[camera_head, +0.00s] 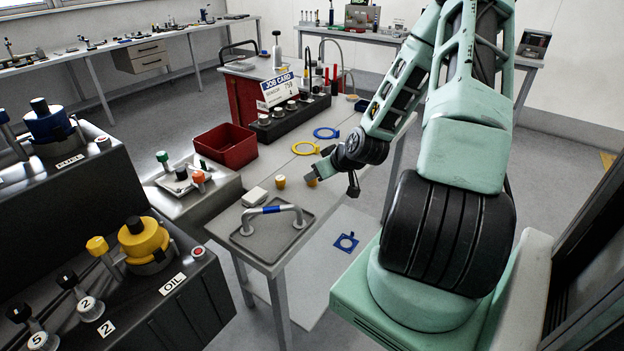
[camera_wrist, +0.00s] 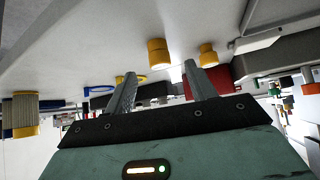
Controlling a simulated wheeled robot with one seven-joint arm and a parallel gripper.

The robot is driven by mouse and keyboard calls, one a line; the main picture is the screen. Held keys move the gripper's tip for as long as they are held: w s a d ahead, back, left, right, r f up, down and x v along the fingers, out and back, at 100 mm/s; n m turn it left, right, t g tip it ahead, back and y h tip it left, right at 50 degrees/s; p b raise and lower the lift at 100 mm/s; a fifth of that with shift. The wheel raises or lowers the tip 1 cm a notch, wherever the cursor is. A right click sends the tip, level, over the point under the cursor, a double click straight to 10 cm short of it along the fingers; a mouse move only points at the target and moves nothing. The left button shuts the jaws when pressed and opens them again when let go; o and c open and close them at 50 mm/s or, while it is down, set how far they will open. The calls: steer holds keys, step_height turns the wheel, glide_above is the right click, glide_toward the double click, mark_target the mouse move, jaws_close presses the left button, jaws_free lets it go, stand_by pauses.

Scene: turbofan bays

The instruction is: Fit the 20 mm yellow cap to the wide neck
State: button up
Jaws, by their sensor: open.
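Two small yellow caps stand on the light workbench in the head view: a left one (camera_head: 280,182) and a right one (camera_head: 312,181), close to my gripper (camera_head: 318,173). I cannot tell which is the 20 mm cap. In the wrist view, my gripper (camera_wrist: 160,70) has its fingers apart with nothing between them. One yellow cap (camera_wrist: 159,52) is ahead between the finger lines, and another yellow cap (camera_wrist: 207,54) is beyond the right fingertip. The wide neck cannot be identified for certain; a large yellow cap (camera_head: 145,238) covers a fitting by the OIL label.
A grey tray (camera_head: 262,238) with a raised handle lies at the bench's near end, beside a small white block (camera_head: 255,197). A red bin (camera_head: 226,146), a yellow ring (camera_head: 305,148) and a blue ring (camera_head: 326,132) lie farther back. Dark OIL and FUEL housings stand left.

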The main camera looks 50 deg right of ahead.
steer(key=shift+p+x, duration=0.95)
steer(key=shift+x, duration=1.65)
steer(key=c, duration=1)
